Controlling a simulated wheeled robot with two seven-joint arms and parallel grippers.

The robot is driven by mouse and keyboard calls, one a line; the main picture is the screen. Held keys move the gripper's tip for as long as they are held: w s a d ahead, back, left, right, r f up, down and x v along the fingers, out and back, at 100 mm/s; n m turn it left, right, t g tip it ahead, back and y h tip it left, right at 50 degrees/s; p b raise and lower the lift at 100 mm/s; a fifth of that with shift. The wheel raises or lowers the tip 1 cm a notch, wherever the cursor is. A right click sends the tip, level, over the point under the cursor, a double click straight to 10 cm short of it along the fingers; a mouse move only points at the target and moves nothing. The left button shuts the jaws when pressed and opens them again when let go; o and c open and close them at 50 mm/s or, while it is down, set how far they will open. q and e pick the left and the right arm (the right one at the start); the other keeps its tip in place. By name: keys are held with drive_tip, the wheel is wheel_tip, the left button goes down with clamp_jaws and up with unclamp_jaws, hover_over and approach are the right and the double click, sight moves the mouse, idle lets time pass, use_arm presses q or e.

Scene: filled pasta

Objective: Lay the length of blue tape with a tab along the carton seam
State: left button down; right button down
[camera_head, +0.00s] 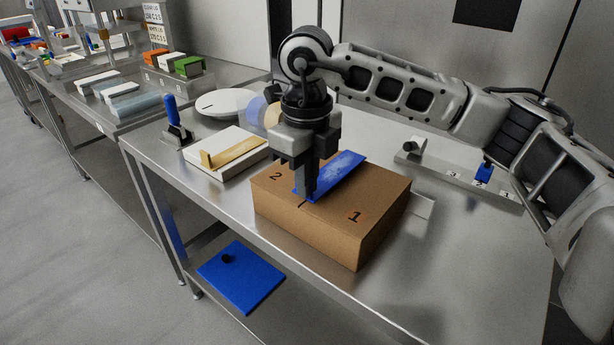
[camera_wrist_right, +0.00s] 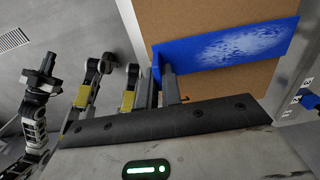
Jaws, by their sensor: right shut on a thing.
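The brown carton (camera_head: 335,225) lies on the steel table with "1" and "2" marked on its top. A short dark seam line (camera_head: 303,204) shows at its near side. The blue tape (camera_head: 342,172), with a pale patch, stretches across the carton top towards the far edge. My right gripper (camera_head: 308,192) points down over the carton, shut on the tape's near end. In the right wrist view, the fingers (camera_wrist_right: 170,88) grip the upright tab (camera_wrist_right: 157,62) at the tape's end. I cannot tell whether the strip touches the cardboard. The seam under it is hidden.
A cream block with a yellow strip (camera_head: 228,152), a blue-handled tool (camera_head: 173,120) and a white disc (camera_head: 226,103) stand left of the carton. A numbered grey rail (camera_head: 455,175) with a blue piece lies right. The table's front right is clear.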

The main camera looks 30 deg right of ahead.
use_arm(q)
drive_tip(key=shift+f, duration=0.15)
use_arm(e)
drive_tip(key=shift+f, duration=0.2)
idle(0.4)
drive_tip(key=c, duration=1.5)
unclamp_jaws()
drive_tip(key=shift+r, duration=0.45)
use_arm(q)
drive_tip(key=shift+s+a+r+p, duration=0.1)
drive_tip(key=shift+s+r+p, duration=0.05)
drive_tip(key=shift+r+p, duration=0.6)
use_arm(e)
wheel_tip(320, 180, up, 15)
